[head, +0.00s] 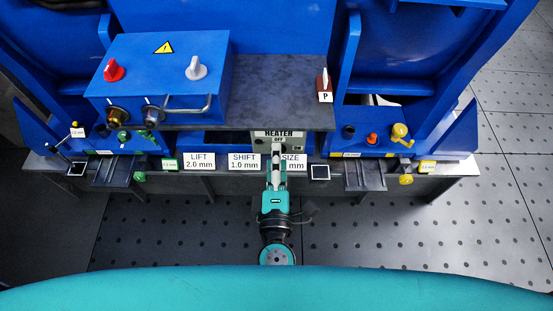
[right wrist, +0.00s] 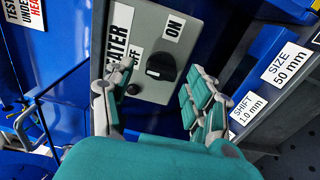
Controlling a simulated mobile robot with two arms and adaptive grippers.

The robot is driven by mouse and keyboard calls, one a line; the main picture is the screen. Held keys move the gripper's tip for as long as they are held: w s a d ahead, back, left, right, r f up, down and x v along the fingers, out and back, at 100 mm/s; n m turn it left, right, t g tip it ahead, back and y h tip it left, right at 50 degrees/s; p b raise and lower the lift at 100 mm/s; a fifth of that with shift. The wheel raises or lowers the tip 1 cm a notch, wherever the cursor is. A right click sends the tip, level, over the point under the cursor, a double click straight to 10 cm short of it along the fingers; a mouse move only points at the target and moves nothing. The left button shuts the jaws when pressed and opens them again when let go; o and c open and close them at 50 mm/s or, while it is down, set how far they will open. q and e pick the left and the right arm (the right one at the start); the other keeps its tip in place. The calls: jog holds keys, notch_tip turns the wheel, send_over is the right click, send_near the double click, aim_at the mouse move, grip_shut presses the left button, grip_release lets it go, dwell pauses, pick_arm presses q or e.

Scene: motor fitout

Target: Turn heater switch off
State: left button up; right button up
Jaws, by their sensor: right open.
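The heater panel (right wrist: 152,100) is a grey plate with a black rotary switch (right wrist: 160,67), an ON label (right wrist: 174,26) and a partly hidden OFF label (right wrist: 132,64). The switch has a white mark on its lower left side; I cannot tell its exact setting. My right gripper (right wrist: 160,84) is open, its fingers spread in front of the panel with the switch between and beyond the tips, apparently untouched. In the head view the right gripper (head: 277,156) reaches up to the heater box (head: 279,135), hiding its lower part. My left gripper is not in view.
A blue control box (head: 160,75) with red and white knobs stands at the left on the bench. A red switch plate marked P (head: 324,84) is at the right. The floor in front is clear.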

jog(key=s, duration=1.2)
jog(key=shift+f, duration=0.1)
jog(key=s+d+f+m+g+h, duration=0.1)
jog(key=d+f+m+g, duration=0.4)
jog(key=f, duration=0.6)
jog(key=s+d+f+m+g, duration=0.1)
jog(key=d+f+g, duration=0.35)
jog(key=f, duration=0.75)
jog(key=s+d+f+m+g+h, duration=0.1)
jog(key=d+f+m+g, duration=0.15)
jog(key=d+f, duration=0.65)
jog(key=s+d+f+m+g+y, duration=0.2)
jog(key=s+d+f+m+g, duration=0.15)
jog(key=s+f+m, duration=0.4)
pick_arm(q)
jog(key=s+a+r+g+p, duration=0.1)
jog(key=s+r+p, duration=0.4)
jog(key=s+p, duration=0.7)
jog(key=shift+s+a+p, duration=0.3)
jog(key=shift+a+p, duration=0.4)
jog(key=shift+p, duration=0.35)
pick_arm(e)
jog(key=s+d+r+g, duration=0.1)
jog(key=s+d+r, duration=0.1)
jog(key=s, duration=0.8)
jog(key=shift+s+r, duration=0.3)
